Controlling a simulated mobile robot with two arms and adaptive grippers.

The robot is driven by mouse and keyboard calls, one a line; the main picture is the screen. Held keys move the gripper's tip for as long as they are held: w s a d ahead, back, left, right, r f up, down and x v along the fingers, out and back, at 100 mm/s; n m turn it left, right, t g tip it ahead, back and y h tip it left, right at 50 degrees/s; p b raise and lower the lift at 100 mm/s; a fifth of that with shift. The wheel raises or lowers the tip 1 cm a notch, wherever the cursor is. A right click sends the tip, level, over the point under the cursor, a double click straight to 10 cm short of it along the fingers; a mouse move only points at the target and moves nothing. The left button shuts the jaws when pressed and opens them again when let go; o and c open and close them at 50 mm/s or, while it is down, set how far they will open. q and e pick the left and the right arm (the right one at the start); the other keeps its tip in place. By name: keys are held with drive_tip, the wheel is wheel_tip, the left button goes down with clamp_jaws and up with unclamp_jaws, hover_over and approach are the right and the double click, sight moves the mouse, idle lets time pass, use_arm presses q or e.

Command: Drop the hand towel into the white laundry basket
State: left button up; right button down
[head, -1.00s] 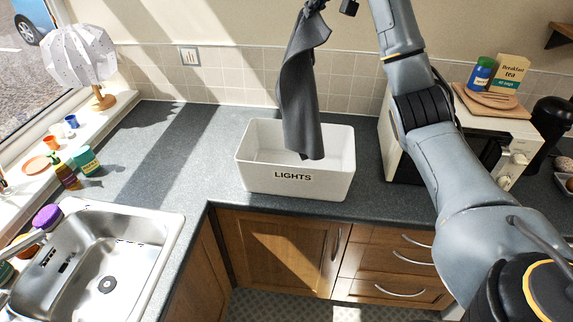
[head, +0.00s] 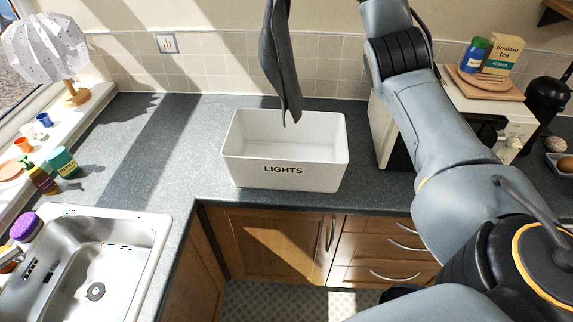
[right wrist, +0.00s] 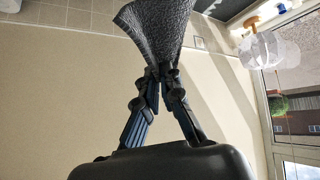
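The dark grey hand towel (head: 282,65) hangs above the white laundry basket (head: 284,171) in the head view. Its lower tip is over the basket's back part and above the rim, apart from it. The basket is labelled LIGHTS and looks empty. In the right wrist view my right gripper (right wrist: 163,75) is shut on the towel (right wrist: 160,28), which spreads out from the fingertips. The right gripper is above the top edge of the head view. My left gripper does not show in either view.
A microwave (head: 462,125) with a board, plate, blue jar and tea box stands right of the basket under my right arm. A sink (head: 160,235) is at the lower left. A lamp (head: 50,50) stands on the sill.

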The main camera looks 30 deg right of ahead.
wheel_tip(320, 180, down, 46)
drive_tip(key=b, duration=2.8)
drive_tip(key=shift+f, duration=0.2)
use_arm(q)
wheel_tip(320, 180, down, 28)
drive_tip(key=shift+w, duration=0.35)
use_arm(e)
drive_tip(key=c, duration=0.8)
unclamp_jaws()
drive_tip(key=shift+c, duration=0.2)
use_arm(q)
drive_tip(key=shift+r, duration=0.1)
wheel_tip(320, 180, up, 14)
drive_tip(key=p, duration=1.4)
use_arm(e)
wheel_tip(320, 180, up, 12)
